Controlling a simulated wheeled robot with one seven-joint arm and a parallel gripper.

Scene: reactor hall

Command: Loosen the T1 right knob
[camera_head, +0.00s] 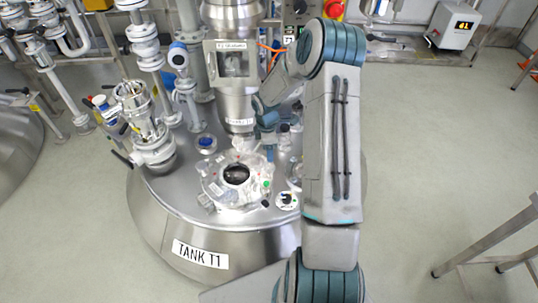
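Tank T1 (190,225) is a large steel vessel with a "TANK T1" label on its front. On its lid sits a round flanged port (237,174) with a dark glass centre and several small fittings around its rim. I cannot tell which of these is the right knob. My arm reaches over the right side of the lid and bends back toward the port. My gripper (250,148) seems to be just behind the port, close to the flange. Its fingers are too small and cluttered to make out, and contact cannot be told.
A steel column (235,75) rises behind the port. White valves and pipes (150,120) stand on the lid's left. A blue-capped fitting (206,143) is left of the port. A metal frame (490,245) stands at the right, with clear floor between.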

